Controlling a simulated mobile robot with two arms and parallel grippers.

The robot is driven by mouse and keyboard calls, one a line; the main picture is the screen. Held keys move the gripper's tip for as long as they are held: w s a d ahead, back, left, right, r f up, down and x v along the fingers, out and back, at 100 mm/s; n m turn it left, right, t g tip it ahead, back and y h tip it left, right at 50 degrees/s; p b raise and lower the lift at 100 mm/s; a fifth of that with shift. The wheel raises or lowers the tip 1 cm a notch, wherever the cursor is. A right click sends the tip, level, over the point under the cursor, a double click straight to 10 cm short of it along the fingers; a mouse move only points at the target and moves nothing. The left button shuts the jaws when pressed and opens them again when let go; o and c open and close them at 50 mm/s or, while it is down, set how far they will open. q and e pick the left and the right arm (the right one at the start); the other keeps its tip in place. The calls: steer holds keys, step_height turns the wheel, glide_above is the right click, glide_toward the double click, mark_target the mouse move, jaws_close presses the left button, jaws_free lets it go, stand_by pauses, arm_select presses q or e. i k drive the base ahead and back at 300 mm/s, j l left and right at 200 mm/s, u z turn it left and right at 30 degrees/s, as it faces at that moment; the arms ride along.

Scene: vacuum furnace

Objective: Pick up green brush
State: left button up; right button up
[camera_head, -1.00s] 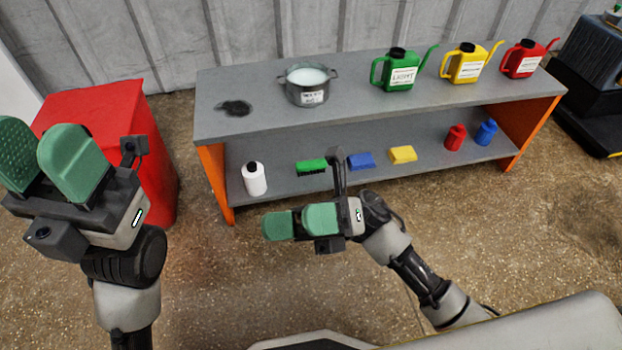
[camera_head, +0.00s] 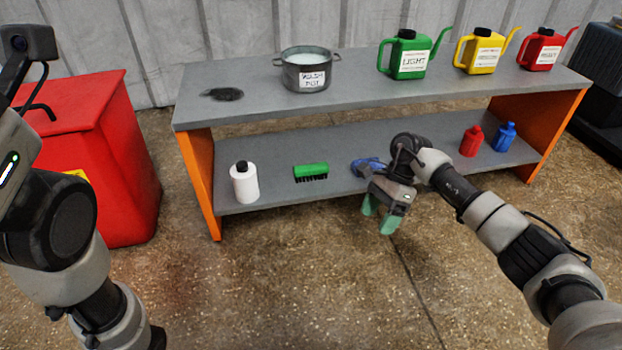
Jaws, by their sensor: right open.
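The green brush (camera_head: 311,170) lies on the lower shelf of the grey bench, green back up and dark bristles down. My right gripper (camera_head: 379,218) is right of the brush and nearer to me, in front of the shelf's front edge. Its green fingers point down and are apart, with nothing seen between them. It does not touch the brush. The right arm partly hides the blue brush or sponge (camera_head: 366,165) and hides the spot where the yellow one was. My left arm is at the left edge; its fingers are out of view.
A white bottle (camera_head: 244,183) stands left of the brush. Red (camera_head: 471,141) and blue (camera_head: 504,137) bottles stand at the shelf's right. The upper shelf (camera_head: 260,113) overhangs it, carrying a pot (camera_head: 306,70) and several cans. A red bin (camera_head: 95,150) stands left. Floor in front is clear.

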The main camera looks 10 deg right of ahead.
mark_target(314, 169)
steer(key=i, duration=1)
